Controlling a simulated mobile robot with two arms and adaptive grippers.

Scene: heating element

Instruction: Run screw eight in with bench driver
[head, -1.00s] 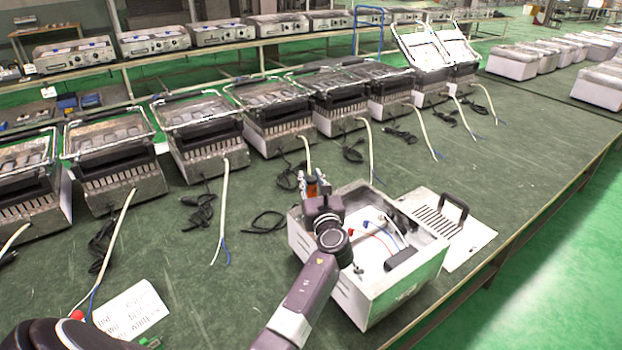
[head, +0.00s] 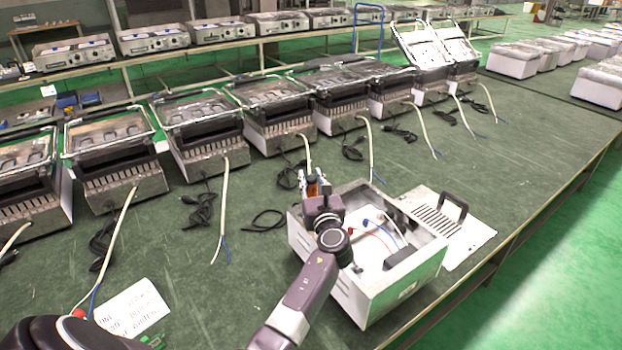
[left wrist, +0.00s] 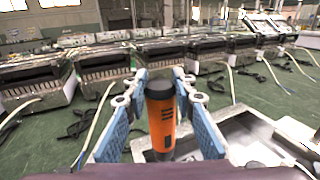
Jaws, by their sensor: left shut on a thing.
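My left gripper (left wrist: 160,115) is shut on an orange and black driver (left wrist: 163,118), which stands roughly upright between its blue finger pads in the left wrist view. In the head view the left gripper (head: 315,190) is at the far left corner of an open metal box (head: 375,292), and the driver's orange body (head: 313,187) shows just past my wrist. The driver's tip and any screw under it are hidden. The box holds red, blue and white wires (head: 375,228). My right gripper is not in view; only a dark part of an arm shows at the lower left.
A plate with a slotted vent and black handle (head: 455,208) lies right of the box. A row of grill units (head: 205,130) with loose cables stands behind. A paper sign (head: 133,308) lies at the lower left.

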